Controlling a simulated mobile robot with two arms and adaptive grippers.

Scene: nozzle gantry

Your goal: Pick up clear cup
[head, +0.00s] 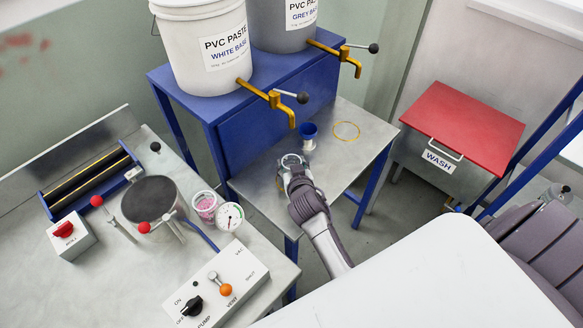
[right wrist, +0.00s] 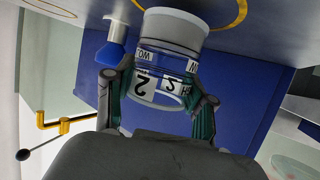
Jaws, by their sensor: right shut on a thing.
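A clear cup (head: 292,159) is at the metal side table below the taps. In the right wrist view, the clear cup (right wrist: 165,62) shows printed labels and a pale grey band at its table end. My right gripper (head: 288,167) reaches it from the front. In the right wrist view, the fingers of the right gripper (right wrist: 158,92) are shut on the cup, one on each side. I cannot tell whether the cup still touches the table. My left gripper is not in view.
Yellow taps (head: 282,103) overhang from white and grey paste buckets. A bench with a pump box (head: 222,290), gauge and pink-filled cup (head: 205,206) is left.

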